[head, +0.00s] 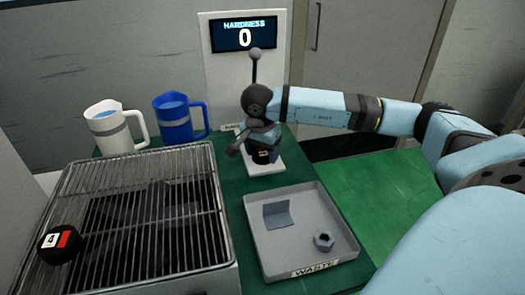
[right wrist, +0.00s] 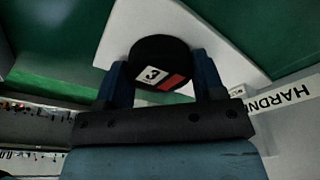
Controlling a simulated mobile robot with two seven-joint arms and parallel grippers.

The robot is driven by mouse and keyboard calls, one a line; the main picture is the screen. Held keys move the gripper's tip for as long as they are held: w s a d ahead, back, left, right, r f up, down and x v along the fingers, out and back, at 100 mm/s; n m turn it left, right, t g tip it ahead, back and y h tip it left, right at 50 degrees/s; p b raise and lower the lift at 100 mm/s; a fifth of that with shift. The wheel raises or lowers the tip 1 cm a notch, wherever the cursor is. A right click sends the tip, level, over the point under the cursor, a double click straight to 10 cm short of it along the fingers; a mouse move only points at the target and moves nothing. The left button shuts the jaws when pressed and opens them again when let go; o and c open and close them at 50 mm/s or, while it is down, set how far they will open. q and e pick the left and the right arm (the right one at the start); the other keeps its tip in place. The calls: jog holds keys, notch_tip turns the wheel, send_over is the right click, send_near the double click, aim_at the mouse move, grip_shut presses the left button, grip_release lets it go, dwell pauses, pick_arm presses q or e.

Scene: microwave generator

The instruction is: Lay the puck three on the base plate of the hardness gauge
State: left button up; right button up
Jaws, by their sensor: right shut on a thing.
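The puck three (right wrist: 158,58) is black with a white "3" label and a red patch. In the right wrist view it sits between the two fingers of my right gripper (right wrist: 160,84), which is shut on it. In the head view the puck (head: 262,157) shows low over the white base plate (head: 266,168) of the hardness gauge (head: 245,70), largely hidden by my right gripper (head: 260,146). I cannot tell whether the puck touches the plate. The gauge display reads 0. My left gripper is not in view.
A black puck marked 4 (head: 60,243) lies on the wire rack (head: 150,225) at left. A white mug (head: 110,128) and a blue mug (head: 176,120) stand behind the rack. A grey waste tray (head: 300,262) holds a nut (head: 323,241) and a bent metal piece (head: 277,214).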

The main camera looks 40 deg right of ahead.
aim_at(259, 156)
jog(key=o, duration=0.9)
jog(key=shift+o, duration=0.2)
notch_tip(259, 156, up, 12)
jog(key=a+p, duration=0.1)
jog(key=p, duration=0.1)
jog(key=shift+s+a, duration=0.25)
jog(key=shift+a, duration=0.1)
jog(key=shift+s, duration=0.1)
